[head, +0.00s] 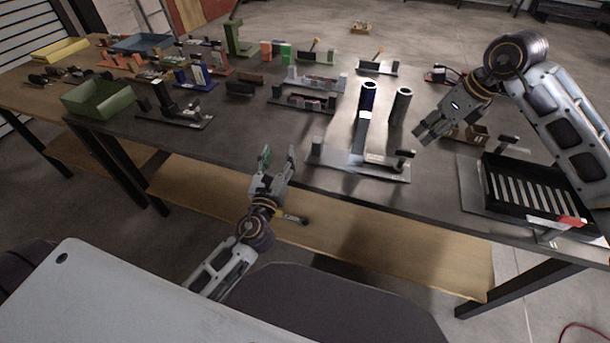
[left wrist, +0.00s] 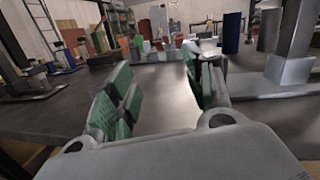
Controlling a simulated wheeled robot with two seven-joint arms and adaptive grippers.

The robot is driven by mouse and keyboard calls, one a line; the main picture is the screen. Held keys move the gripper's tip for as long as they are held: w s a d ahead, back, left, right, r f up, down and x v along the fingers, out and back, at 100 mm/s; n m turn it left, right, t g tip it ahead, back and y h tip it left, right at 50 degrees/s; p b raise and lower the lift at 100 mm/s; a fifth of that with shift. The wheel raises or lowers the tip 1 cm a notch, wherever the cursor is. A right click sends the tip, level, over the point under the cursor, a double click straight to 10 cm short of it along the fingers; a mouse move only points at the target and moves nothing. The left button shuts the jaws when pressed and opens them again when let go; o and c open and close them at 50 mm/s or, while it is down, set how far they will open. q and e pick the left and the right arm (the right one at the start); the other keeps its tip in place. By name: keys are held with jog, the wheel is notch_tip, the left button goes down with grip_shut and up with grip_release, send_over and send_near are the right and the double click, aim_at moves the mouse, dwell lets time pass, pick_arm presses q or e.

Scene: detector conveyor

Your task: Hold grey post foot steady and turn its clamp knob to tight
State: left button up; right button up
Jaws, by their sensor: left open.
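The grey post foot (head: 360,137) stands upright on a light grey base plate near the front edge of the dark table. A black knob (head: 405,155) sits at the plate's right end; whether it is tight cannot be told. The post also shows at the right of the left wrist view (left wrist: 296,32). My left gripper (head: 278,155) is open and empty at the table's front edge, left of the plate and apart from it. Its green-padded fingers show in the left wrist view (left wrist: 160,92). My right gripper (head: 430,130) hangs above the table, right of the post, touching nothing visible.
A dark blue cylinder (head: 367,96) and a dark grey cylinder (head: 401,104) stand behind the post. A black slotted tray (head: 482,178) lies at the right. Other fixtures and a green bin (head: 97,101) fill the left and back.

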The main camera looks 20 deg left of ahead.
aim_at(316, 146)
pick_arm(q)
jog(key=d+m, duration=0.1)
jog(key=d, duration=0.1)
jog(key=s+d+f+h, duration=0.1)
jog(key=d, duration=0.2)
jog(key=s+d+f+m+g, duration=0.1)
jog(key=d, duration=0.2)
jog(key=shift+s+d+m+h, duration=0.2)
jog(key=shift+d+m+h, duration=0.05)
jog(key=shift+m+h, duration=0.05)
jog(key=shift+w, duration=0.1)
jog(key=shift+w+a, duration=0.2)
jog(key=shift+w, duration=3.2)
jog(key=shift+w+a, duration=0.15)
jog(key=shift+w, duration=3.25)
grip_shut()
pick_arm(e)
jog(key=shift+c, duration=0.5)
jog(key=shift+r, duration=0.1)
